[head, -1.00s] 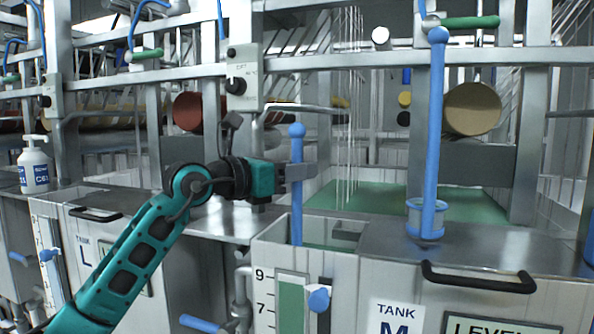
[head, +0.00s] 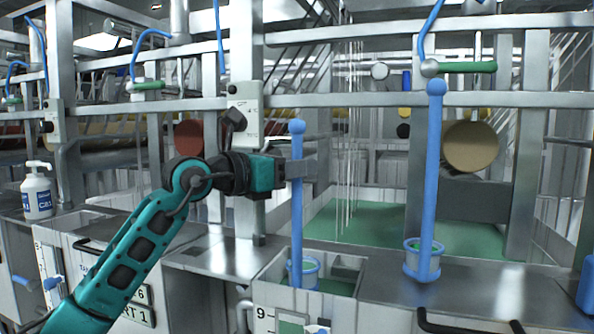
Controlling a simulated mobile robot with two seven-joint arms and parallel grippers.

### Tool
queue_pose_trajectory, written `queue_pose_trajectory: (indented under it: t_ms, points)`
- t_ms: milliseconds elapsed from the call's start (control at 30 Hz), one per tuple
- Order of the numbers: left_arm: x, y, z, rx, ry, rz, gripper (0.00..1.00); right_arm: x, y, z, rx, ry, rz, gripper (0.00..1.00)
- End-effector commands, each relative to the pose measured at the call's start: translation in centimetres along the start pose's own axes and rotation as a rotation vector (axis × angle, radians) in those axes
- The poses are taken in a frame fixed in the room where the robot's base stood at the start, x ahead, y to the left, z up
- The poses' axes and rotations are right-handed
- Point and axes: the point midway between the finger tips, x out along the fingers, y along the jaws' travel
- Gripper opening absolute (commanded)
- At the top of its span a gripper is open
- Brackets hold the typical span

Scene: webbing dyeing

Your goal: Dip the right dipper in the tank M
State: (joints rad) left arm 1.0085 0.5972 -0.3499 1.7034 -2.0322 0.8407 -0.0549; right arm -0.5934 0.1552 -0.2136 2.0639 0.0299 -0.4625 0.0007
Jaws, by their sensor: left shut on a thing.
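My left gripper (head: 297,170) is shut on the upper handle of a blue dipper (head: 297,215) and holds it upright. This dipper's cup (head: 303,273) shows in the open mouth of the tank (head: 345,267) at front centre, near rim height; its lowest part is hard to make out. A second blue dipper (head: 431,175) stands upright to the right on the metal top, its cup (head: 422,262) with green inside. The tank's front shows a scale marked 9; its name label is out of view now. My right gripper is not in view.
A white pump bottle (head: 37,190) stands on the left ledge. Behind the tank are a green bath surface (head: 375,220), steel frame posts and rollers (head: 471,146). A black handle (head: 470,326) sits at the front right. The metal top around the right dipper is clear.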

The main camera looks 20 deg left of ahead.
Motion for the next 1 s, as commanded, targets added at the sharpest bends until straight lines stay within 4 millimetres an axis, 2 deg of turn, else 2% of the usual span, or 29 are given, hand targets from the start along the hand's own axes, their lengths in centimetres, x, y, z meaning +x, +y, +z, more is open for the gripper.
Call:
queue_pose_trajectory:
  t_ms: [33,100,333,600,733,1000]
  points:
    - [0.0,0.0,1.3,0.001,-0.003,0.000,0.00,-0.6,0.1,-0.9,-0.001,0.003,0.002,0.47]
    - [0.0,0.0,2.1,0.001,-0.003,0.000,0.00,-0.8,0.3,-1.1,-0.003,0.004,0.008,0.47]
    - [0.0,0.0,4.9,0.002,-0.002,0.000,0.00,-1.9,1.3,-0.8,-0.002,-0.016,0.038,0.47]
    - [0.0,0.0,8.0,0.002,-0.002,0.000,0.00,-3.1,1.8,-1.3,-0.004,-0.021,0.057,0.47]
    - [0.0,0.0,8.6,0.001,-0.001,0.000,0.00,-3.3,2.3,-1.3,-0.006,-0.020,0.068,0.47]
    - [0.0,0.0,8.5,0.001,-0.002,0.000,0.00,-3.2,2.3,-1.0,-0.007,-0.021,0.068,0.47]
